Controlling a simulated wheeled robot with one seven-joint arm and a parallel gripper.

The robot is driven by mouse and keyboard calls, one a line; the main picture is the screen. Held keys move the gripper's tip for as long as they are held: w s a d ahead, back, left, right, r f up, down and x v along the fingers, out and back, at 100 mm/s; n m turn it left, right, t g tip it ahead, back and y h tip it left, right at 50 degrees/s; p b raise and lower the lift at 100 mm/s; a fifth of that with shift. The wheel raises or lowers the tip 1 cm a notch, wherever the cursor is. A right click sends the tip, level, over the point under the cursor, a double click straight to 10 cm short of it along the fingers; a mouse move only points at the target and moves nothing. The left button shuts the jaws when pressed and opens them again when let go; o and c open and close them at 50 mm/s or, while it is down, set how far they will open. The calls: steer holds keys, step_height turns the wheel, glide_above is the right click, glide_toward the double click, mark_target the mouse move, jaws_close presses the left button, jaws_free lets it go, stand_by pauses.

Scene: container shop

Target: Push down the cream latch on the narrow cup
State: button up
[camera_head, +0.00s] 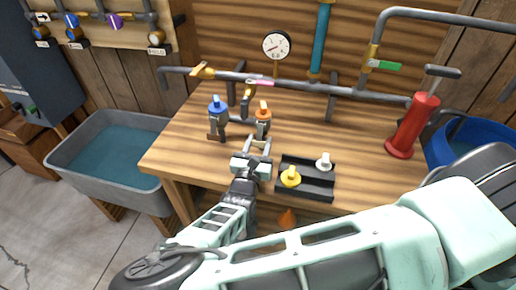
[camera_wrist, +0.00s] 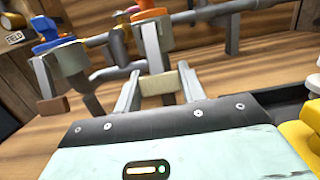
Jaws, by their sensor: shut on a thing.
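The narrow cup (camera_head: 263,127) is a grey metal holder with an orange-topped piece (camera_head: 263,107) in it, standing on the bench. In the wrist view, the cup (camera_wrist: 152,42) is straight ahead, with the cream latch (camera_wrist: 158,83) low on its near side. My gripper (camera_head: 258,143) reaches in at the near foot of this cup. In the wrist view, its two fingers (camera_wrist: 158,88) stand on either side of the latch and are shut on it. The latch is hard to make out in the head view, and I cannot tell its tilt.
A second grey cup (camera_head: 217,127) with a blue top stands close on the left, with a brown latch (camera_wrist: 52,108). A black tray (camera_head: 311,180) with yellow and white pieces lies to the right. Pipes (camera_head: 290,84) run behind. A red pump (camera_head: 413,127) stands far right.

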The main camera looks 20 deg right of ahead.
steer(key=shift+t, duration=0.3)
steer(key=o, duration=1)
steer(key=b+v, duration=0.4)
steer(key=v, duration=1.3)
steer(key=shift+a, duration=0.15)
